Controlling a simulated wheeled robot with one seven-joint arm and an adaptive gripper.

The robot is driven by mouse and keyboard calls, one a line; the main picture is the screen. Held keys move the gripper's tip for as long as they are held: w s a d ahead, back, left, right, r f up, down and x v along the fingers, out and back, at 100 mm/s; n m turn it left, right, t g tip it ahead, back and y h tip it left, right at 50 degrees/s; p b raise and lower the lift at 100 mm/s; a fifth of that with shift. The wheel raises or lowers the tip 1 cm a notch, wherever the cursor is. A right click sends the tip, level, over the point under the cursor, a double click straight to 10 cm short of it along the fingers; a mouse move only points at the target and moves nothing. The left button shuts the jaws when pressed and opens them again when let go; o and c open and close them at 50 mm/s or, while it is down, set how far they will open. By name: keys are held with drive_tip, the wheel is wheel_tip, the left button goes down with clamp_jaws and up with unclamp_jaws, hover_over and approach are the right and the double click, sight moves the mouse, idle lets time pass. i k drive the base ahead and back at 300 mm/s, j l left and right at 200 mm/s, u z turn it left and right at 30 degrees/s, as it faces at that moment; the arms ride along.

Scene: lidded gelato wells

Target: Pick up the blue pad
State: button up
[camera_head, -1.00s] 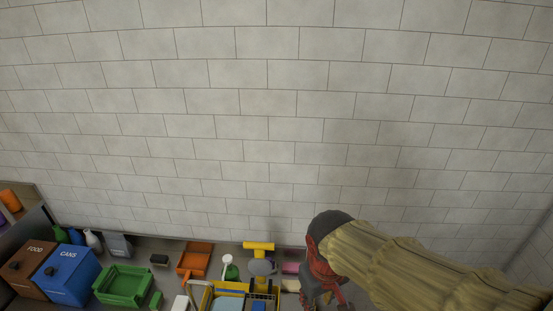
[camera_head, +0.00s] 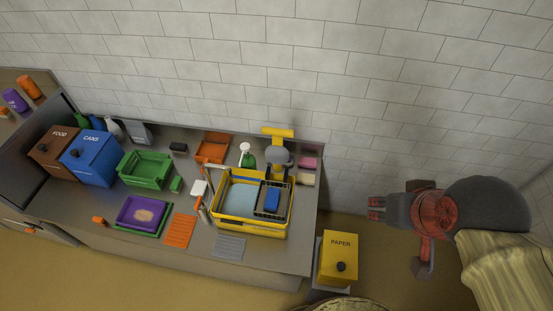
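A small blue pad (camera_head: 272,199) lies on a dark rack (camera_head: 264,212) at the right side of the yellow tub (camera_head: 236,225), on the counter. It is the likely match for the blue pad. My gripper (camera_head: 378,209), dark grey and red, is at the right of the head view. It is well to the right of the counter's end and apart from the pad. It seems to hold nothing, but its fingers are too small and dark to show whether they are open or shut.
The yellow PAPER bin (camera_head: 340,257) stands at the counter's right end. A yellow scale-like stand (camera_head: 278,133) is behind the tub. An orange mat (camera_head: 180,231) and a grey mat (camera_head: 230,247) lie along the front. A green crate (camera_head: 146,170) stands farther left.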

sight(272, 200)
drive_tip(key=u, duration=2.4)
drive_tip(key=z, duration=1.55)
drive_tip(key=i+j, duration=0.15)
drive_tip(key=j, duration=0.15)
drive_tip(key=i+j, duration=0.1)
drive_tip(key=j, duration=0.25)
drive_tip(key=i+j, duration=0.15)
drive_tip(key=j, duration=0.15)
drive_tip(key=i+j, duration=0.15)
drive_tip(key=j, duration=0.15)
